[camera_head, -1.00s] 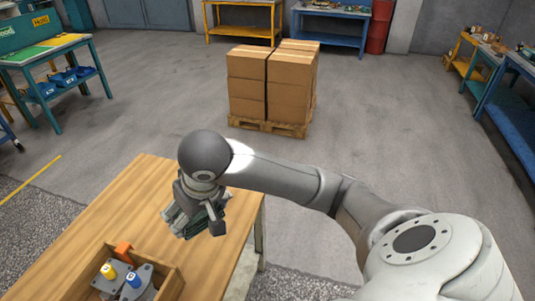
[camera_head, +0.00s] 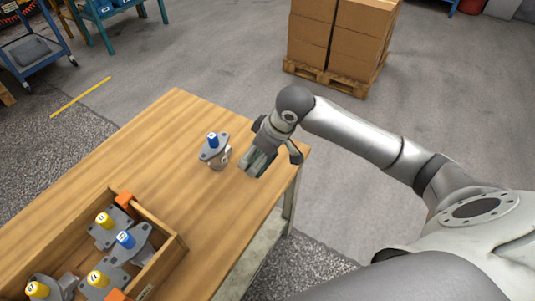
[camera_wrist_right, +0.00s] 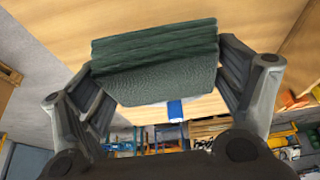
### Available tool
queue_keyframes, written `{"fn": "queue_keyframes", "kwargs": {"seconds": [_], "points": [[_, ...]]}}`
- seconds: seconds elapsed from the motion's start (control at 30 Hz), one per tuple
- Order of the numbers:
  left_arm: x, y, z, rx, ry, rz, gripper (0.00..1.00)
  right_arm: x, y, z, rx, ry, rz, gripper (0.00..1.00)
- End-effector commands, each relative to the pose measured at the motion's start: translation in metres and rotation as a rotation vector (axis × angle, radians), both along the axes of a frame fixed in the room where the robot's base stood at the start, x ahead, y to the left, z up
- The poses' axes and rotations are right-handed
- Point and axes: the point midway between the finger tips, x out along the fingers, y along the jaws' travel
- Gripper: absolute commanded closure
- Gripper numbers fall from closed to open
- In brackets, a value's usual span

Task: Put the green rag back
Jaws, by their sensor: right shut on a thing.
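The green rag (camera_wrist_right: 155,60) is a folded, ribbed dark green bundle between the two fingers of my right gripper (camera_wrist_right: 160,85) in the wrist view. My right gripper (camera_head: 259,163) is shut on it. In the head view the gripper hangs over the right part of the wooden table (camera_head: 150,150), just right of a grey motor with a blue cap (camera_head: 214,147). The rag is mostly hidden behind the fingers there, and I cannot tell its height above the table. My left gripper is not in view.
A wooden crate (camera_head: 167,258) at the table's lower left holds several grey motors with yellow or blue caps, and has orange clips (camera_head: 124,200). The tabletop between crate and gripper is mostly bare. Stacked cartons (camera_head: 340,35) on a pallet stand on the floor beyond.

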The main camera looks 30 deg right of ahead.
Motion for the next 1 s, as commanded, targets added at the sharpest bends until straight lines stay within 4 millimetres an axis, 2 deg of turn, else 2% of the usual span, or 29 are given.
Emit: {"fn": "queue_keyframes", "kwargs": {"seconds": [0.4, 0.5, 0.7, 1.0], "points": [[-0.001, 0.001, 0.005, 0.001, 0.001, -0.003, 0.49, 0.065, -0.050, -0.034, 0.000, 0.000, -0.006, 0.35], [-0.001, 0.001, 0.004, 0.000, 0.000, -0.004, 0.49, 0.075, -0.057, -0.053, 0.000, 0.004, -0.006, 0.35], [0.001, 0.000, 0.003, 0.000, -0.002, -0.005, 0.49, 0.092, -0.070, -0.078, 0.001, 0.001, -0.005, 0.35], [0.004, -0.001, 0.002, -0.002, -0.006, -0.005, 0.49, 0.103, -0.078, -0.095, 0.001, 0.001, -0.004, 0.35]]}}
